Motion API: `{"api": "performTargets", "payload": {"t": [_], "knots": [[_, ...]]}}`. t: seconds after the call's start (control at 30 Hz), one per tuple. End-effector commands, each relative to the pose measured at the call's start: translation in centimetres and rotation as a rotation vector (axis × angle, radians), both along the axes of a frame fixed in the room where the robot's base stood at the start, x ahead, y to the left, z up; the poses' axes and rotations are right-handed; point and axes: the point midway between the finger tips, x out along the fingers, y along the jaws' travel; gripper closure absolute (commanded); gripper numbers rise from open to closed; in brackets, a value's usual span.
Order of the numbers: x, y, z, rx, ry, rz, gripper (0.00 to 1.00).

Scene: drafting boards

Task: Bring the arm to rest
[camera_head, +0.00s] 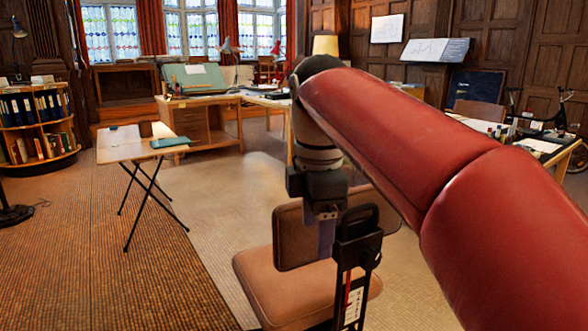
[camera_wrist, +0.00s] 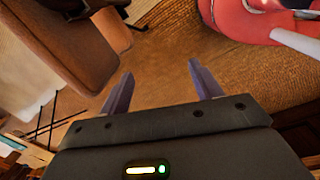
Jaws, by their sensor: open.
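My gripper (camera_wrist: 158,93) is open and empty in the wrist view, its two purple-grey fingers apart with carpet behind them. In the head view my red arm (camera_head: 375,140) reaches from the lower right to the middle of the picture. Its wrist hangs down there, and my gripper (camera_head: 326,238) shows partly below it, in front of a brown padded chair (camera_head: 262,280). The chair also shows at the upper left of the wrist view (camera_wrist: 70,50). I cannot tell the exact gap between gripper and chair.
A folding table (camera_head: 125,150) with a teal item stands at the left. A bookshelf (camera_head: 35,125) is at the far left. A wooden desk (camera_head: 205,120) stands behind, and another table (camera_head: 555,150) at the right. The carpet (camera_head: 80,240) at the left front is clear.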

Motion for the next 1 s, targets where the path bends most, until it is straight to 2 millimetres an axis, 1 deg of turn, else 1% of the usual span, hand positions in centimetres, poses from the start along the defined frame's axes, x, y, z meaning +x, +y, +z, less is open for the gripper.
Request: {"api": "performTargets", "payload": {"t": [0.17, 0.27, 0.37, 0.47, 0.5, 0.6, 0.7, 0.8, 0.83, 0.9, 1.0], "knots": [[-1.6, -1.6, -1.4, 0.018, -0.052, -0.214, 0.36], [-2.7, -2.9, -2.7, 0.039, -0.091, -0.373, 0.36], [-4.2, -4.4, -4.4, 0.075, -0.138, -0.572, 0.36], [-6.4, -6.5, -7.0, 0.14, -0.195, -0.838, 0.36], [-7.4, -7.5, -8.3, 0.176, -0.22, -0.96, 0.36], [-9.8, -9.4, -11.8, 0.277, -0.268, -1.244, 0.36], [-11.7, -10.8, -14.8, 0.371, -0.294, -1.469, 0.36], [-13.0, -11.5, -17.1, 0.445, -0.304, -1.621, 0.36], [-13.3, -11.7, -17.5, 0.461, -0.306, -1.653, 0.36], [-13.7, -11.9, -18.3, 0.487, -0.307, -1.702, 0.36], [-13.8, -12.0, -18.7, 0.501, -0.307, -1.73, 0.36]]}}
